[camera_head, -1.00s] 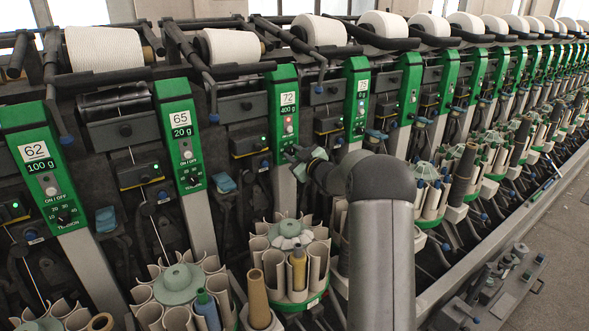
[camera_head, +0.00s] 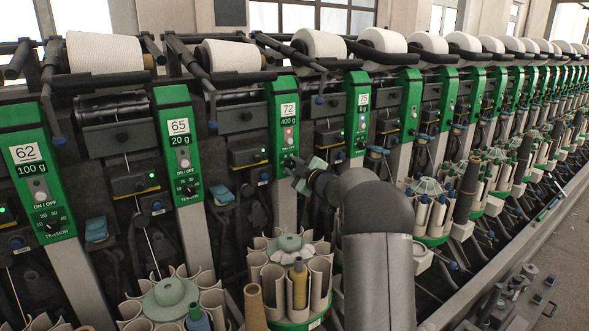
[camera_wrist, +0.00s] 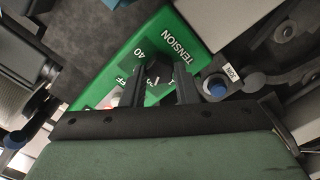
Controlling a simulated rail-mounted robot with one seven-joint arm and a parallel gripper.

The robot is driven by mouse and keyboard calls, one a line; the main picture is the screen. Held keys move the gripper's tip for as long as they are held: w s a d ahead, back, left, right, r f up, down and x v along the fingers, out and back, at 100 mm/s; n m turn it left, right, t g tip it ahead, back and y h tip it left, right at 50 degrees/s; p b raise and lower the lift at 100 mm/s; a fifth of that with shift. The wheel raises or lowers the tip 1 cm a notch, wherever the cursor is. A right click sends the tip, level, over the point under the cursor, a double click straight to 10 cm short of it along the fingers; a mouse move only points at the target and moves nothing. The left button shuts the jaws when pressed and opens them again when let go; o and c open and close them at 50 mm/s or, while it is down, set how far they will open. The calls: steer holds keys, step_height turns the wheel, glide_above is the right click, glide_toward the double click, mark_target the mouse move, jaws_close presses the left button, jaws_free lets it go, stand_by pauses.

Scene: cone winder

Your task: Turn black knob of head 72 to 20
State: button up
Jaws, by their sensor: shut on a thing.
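Head 72 is the green panel (camera_head: 281,105) in the middle of the head view, with a "72" label and a "400 g" display. In the wrist view its lower end (camera_wrist: 120,85) shows the word TENSION and the number 40. The black knob (camera_wrist: 157,73) sits between the two dark fingers of my gripper (camera_wrist: 160,78), which is shut on it. The fingers hide much of the scale, so I cannot read the knob's setting. In the head view my gripper (camera_head: 298,172) reaches the panel's lower end from the right and covers the knob.
Panels 62 (camera_head: 35,165) and 65 (camera_head: 178,140) stand to the left, panel 75 (camera_head: 358,110) to the right. A blue button (camera_wrist: 216,87) lies close right of the fingers. A round creel of tubes (camera_head: 292,275) stands below my arm.

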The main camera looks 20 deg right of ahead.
steer(key=o, duration=1)
steer(key=s+d+b, duration=0.1)
steer(key=s, duration=0.6)
steer(key=shift+s+d, duration=0.2)
